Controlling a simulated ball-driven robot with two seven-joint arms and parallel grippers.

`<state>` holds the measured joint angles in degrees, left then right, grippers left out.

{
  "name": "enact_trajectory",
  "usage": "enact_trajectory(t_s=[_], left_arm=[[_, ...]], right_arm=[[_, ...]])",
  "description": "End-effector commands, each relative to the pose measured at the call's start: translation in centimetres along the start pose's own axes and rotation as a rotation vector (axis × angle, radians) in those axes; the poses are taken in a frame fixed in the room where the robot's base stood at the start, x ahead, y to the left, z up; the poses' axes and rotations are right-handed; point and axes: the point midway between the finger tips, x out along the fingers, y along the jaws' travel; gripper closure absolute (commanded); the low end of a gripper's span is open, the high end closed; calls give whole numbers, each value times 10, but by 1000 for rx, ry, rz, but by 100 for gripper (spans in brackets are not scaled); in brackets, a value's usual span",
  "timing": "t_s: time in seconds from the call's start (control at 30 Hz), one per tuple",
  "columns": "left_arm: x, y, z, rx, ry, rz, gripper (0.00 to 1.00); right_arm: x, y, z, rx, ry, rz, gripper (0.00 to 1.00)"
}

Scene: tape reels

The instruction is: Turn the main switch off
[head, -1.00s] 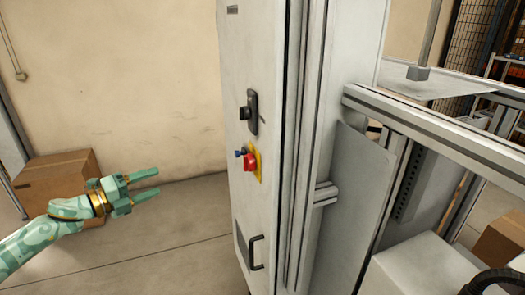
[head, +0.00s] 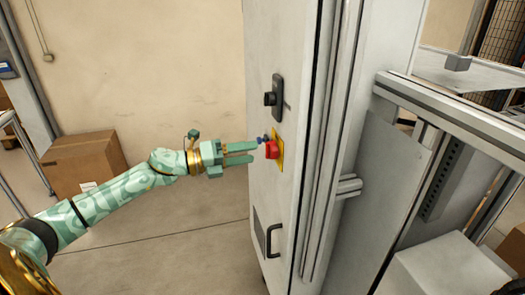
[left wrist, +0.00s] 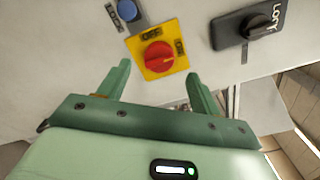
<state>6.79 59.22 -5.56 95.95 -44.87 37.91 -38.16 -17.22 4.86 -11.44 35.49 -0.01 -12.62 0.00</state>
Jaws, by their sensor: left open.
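The main switch is a red rotary knob (head: 272,149) on a yellow plate (head: 280,150), on the face of a tall pale cabinet (head: 268,205). In the left wrist view the red knob (left wrist: 158,56) sits on the yellow plate with OFF and ON lettering, ahead of my fingertips. My left gripper (head: 254,153) is open and empty, its fingers pointing at the knob from the left. In the left wrist view the left gripper (left wrist: 160,82) has its fingers apart, just short of the plate. I cannot tell whether they touch anything. My right gripper is not in view.
A blue button (left wrist: 127,10) sits beside the yellow plate. A black rotary switch (left wrist: 258,27) is on the same face. A black handle (head: 271,240) sticks out lower down. A cardboard box (head: 85,165) stands by the wall at left.

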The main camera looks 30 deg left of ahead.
Motion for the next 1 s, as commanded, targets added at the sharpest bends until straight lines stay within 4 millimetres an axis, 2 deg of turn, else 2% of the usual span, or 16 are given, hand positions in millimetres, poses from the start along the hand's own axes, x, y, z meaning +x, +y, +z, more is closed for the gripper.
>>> enact_trajectory(t_s=[0.1,0.3,0.63,0.67,0.8,0.83,1.0], left_arm=[[22,-2,2,1,-2,-3,35],[44,-1,1,-3,-2,-1,35],[48,0,0,-2,0,0,35],[48,0,0,-2,0,0,38],[48,0,0,-2,0,1,77],[48,0,0,-2,0,1,80],[48,0,0,-6,0,1,80]], right_arm=[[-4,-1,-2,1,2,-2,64],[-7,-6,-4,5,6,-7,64],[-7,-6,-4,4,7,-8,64],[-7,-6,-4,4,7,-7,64],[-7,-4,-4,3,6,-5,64],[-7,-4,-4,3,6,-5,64],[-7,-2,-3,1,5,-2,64]])
